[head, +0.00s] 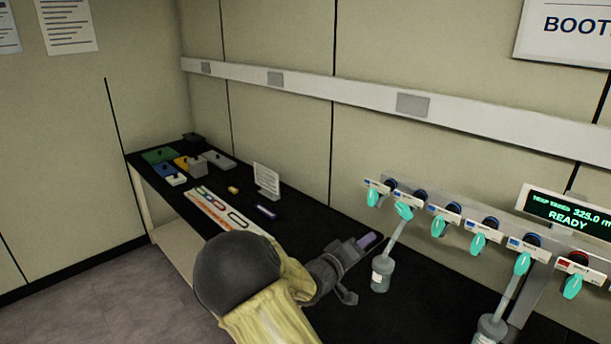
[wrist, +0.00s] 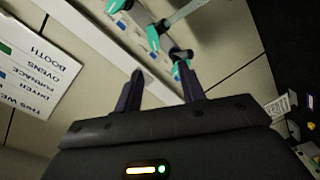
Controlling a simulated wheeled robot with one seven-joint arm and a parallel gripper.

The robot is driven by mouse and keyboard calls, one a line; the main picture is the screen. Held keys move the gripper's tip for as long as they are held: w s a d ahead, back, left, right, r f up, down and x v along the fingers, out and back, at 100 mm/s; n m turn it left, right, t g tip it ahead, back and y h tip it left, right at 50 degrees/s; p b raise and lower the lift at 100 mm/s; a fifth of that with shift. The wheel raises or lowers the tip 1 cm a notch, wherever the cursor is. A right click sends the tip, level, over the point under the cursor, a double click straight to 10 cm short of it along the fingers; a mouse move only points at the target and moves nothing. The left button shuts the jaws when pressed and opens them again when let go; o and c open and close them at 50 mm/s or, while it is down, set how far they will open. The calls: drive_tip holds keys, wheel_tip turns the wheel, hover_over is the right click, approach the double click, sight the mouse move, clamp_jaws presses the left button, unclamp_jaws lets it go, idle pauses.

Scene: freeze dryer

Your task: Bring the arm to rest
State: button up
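My gripper (head: 357,268) is over the black bench in the head view, just left of a capped flask (head: 381,275). I cannot tell from this view whether it touches the flask. In the wrist view, the two dark fingers of my gripper (wrist: 160,74) stand apart with nothing between them. My arm reaches in from the bottom of the head view, with a dark rounded joint and a yellow sleeve hiding part of the bench.
A row of teal-handled valves (head: 439,226) runs along the right, with a lit display (head: 566,213) reading READY. A second flask (head: 491,329) hangs lower right.

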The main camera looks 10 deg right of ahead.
drive_tip(key=s+a+f+m+g+y, duration=0.2)
drive_tip(key=s+a+f+g+y, duration=0.15)
drive_tip(key=s+f+y, duration=0.6)
drive_tip(key=s+a+r+g+y, duration=0.1)
drive_tip(key=s+r+g+y, duration=0.1)
drive_tip(key=s, duration=0.6)
drive_tip(key=s+a+r+g+y, duration=0.2)
drive_tip(key=s+g, duration=0.1)
drive_tip(key=s, duration=0.5)
drive_tip(key=shift+s, duration=0.25)
drive_tip(key=shift+d, duration=0.1)
drive_tip(key=shift+w, duration=0.1)
